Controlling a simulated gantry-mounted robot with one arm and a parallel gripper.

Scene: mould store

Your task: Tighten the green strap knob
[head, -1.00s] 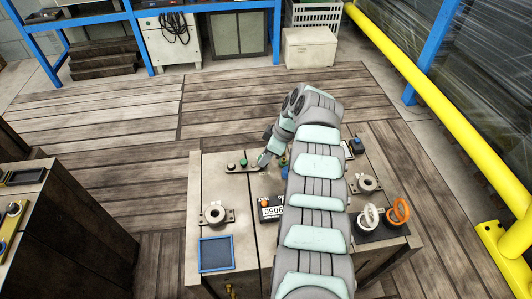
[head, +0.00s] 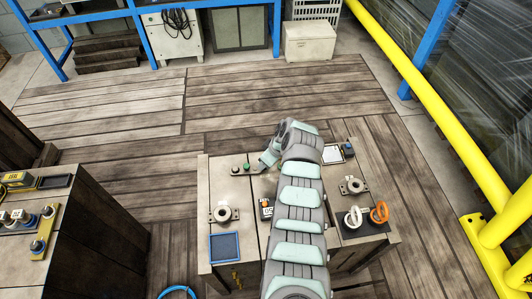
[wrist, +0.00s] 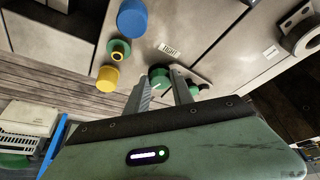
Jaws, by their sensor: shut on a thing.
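The green knob (wrist: 158,77) sits on the pale bench top beside a label reading TIGHT (wrist: 170,49). My gripper (wrist: 161,73) has one finger on either side of the knob and is shut on it. A pale pointer mark shows on the knob. In the head view my gripper (head: 259,171) reaches down at the back left part of the bench, and its wrist hides the knob there.
White (head: 353,218) and orange (head: 379,212) rings stand at front right.

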